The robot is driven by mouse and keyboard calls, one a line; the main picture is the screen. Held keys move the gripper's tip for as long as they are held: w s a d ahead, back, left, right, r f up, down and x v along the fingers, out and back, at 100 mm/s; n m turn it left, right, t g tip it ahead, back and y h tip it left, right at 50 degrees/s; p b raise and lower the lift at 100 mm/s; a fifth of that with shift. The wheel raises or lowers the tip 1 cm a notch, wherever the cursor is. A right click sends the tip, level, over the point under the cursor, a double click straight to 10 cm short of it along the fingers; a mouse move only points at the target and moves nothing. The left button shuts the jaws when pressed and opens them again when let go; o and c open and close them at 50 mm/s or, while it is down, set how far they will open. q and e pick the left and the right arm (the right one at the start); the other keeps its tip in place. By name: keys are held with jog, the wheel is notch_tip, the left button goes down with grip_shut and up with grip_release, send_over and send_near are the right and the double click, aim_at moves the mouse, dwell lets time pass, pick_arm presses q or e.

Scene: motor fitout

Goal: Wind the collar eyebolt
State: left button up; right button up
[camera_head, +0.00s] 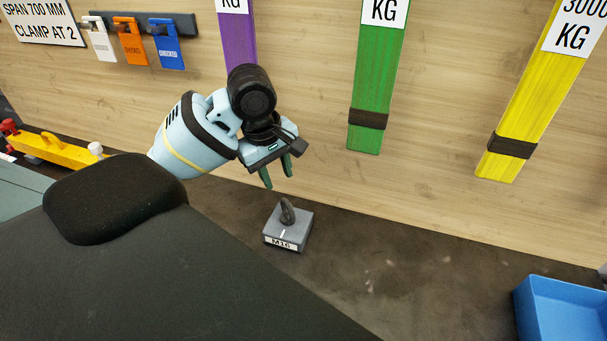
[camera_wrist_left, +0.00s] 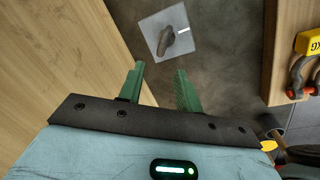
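The eyebolt (camera_head: 287,211) is dark and stands up from a grey block (camera_head: 300,228) labelled M16 on the dark bench. The same eyebolt (camera_wrist_left: 170,41) shows in the left wrist view on the block's square top (camera_wrist_left: 181,22), which has a white line on it. My left gripper (camera_head: 276,178) hangs above and slightly left of the eyebolt in the head view. In the wrist view its green fingers (camera_wrist_left: 159,77) are apart with nothing between them, and the eyebolt lies beyond their tips, not touching them. My right gripper is not in view.
A wooden back wall carries purple (camera_head: 238,40), green (camera_head: 378,80) and yellow (camera_head: 535,100) straps with KG labels. A blue bin (camera_head: 565,308) stands at lower right. A yellow bar (camera_head: 52,148) lies at left. The bench between block and bin is clear.

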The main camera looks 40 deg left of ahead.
aim_at(284, 200)
pick_arm(q)
jog(key=shift+w+d+f, duration=0.1)
jog(key=shift+w+f, duration=0.05)
jog(key=shift+f, duration=1.1)
jog(key=shift+w+d+f, duration=0.1)
jog(key=shift+w+f, duration=0.1)
jog(key=shift+f, duration=1.1)
jog(key=shift+w+f, duration=0.15)
jog(key=shift+f, duration=1.1)
jog(key=shift+c, duration=0.4)
grip_shut()
